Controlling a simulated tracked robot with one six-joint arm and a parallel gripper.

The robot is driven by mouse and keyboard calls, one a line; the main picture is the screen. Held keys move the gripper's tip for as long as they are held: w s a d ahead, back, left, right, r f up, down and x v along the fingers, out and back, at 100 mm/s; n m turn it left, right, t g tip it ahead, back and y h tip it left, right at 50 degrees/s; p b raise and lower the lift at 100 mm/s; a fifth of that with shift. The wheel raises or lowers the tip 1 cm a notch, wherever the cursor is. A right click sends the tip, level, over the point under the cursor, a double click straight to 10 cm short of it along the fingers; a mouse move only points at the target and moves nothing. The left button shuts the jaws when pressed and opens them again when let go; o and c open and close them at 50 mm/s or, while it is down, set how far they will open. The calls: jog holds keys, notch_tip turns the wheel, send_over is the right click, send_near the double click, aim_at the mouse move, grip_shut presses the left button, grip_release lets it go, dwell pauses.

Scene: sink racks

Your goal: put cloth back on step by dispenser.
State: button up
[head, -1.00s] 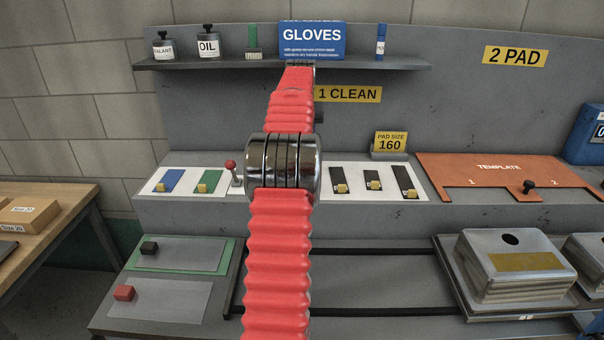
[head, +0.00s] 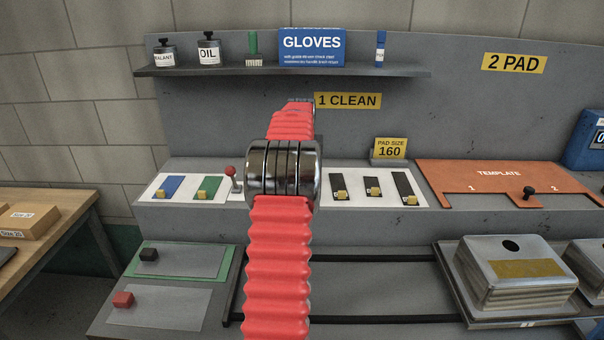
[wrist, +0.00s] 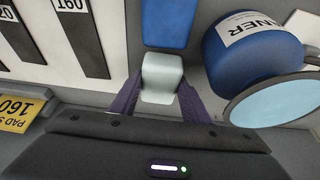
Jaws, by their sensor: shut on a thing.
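In the wrist view, my gripper (wrist: 162,98) has its two dark fingers on either side of a pale block (wrist: 162,72). A blue pad (wrist: 166,22), which appears to be the cloth, adjoins this block at the top of the picture. A blue dispenser (wrist: 250,50) with a white label ending in "NER" and a pale blue round top stands close beside on the right. The grey step (wrist: 112,30) shows around them. I cannot tell whether the cloth touches it. In the head view my red arm hides the gripper, cloth and dispenser.
A white panel with dark strips (head: 372,187) lies right of my arm, near the yellow PAD SIZE sign (head: 390,149). A small red-knobbed lever (head: 231,172) stands left of it. A shelf (head: 290,71) with bottles and a GLOVES box (head: 312,47) runs above.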

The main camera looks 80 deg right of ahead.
jog(key=shift+f, duration=0.65)
jog(key=shift+f, duration=0.15)
jog(key=o, duration=0.7)
jog(key=shift+c, duration=0.2)
jog(key=v, duration=1.2)
